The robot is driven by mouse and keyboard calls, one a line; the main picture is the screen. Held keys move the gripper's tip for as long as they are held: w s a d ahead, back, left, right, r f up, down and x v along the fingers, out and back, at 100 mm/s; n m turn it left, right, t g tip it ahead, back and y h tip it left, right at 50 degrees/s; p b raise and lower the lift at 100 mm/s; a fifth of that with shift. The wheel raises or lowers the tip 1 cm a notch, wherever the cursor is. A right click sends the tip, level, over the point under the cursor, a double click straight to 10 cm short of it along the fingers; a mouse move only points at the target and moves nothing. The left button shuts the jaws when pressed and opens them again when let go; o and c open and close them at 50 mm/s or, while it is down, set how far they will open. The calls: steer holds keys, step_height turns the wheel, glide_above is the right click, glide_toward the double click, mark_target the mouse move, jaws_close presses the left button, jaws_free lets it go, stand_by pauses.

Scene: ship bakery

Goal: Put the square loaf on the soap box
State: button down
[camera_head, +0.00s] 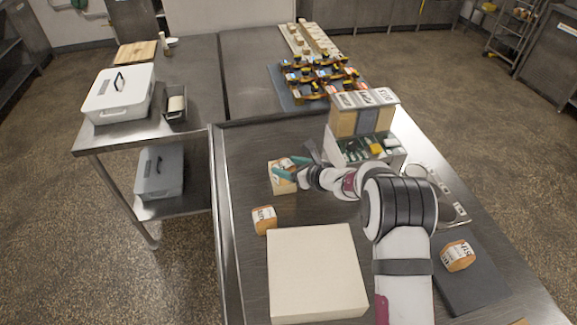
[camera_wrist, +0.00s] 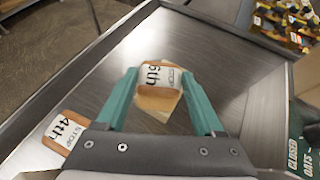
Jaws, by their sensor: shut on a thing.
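My gripper (camera_head: 290,168) is shut on a brown loaf (camera_wrist: 160,76) with a white "6th STOP" label, its teal fingers on either side of it. A pale block (camera_wrist: 153,113) shows directly under this loaf; in the head view the pale block (camera_head: 284,186) is partly covered by my fingers. I cannot tell whether the loaf touches it or hangs just above. Another loaf (camera_head: 264,219), labelled "4th STOP", lies nearer on the bench and also shows in the wrist view (camera_wrist: 65,132). A third labelled loaf (camera_head: 458,255) lies at right. No box is legibly marked as soap.
A large cream box (camera_head: 315,272) stands at the front of the bench. A dark mat (camera_head: 475,285) is under the third loaf. Bare bench (camera_head: 240,165) lies to the left.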

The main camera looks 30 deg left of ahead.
steer(key=shift+f, duration=0.15)
steer(key=shift+f, duration=0.1)
jaws_free()
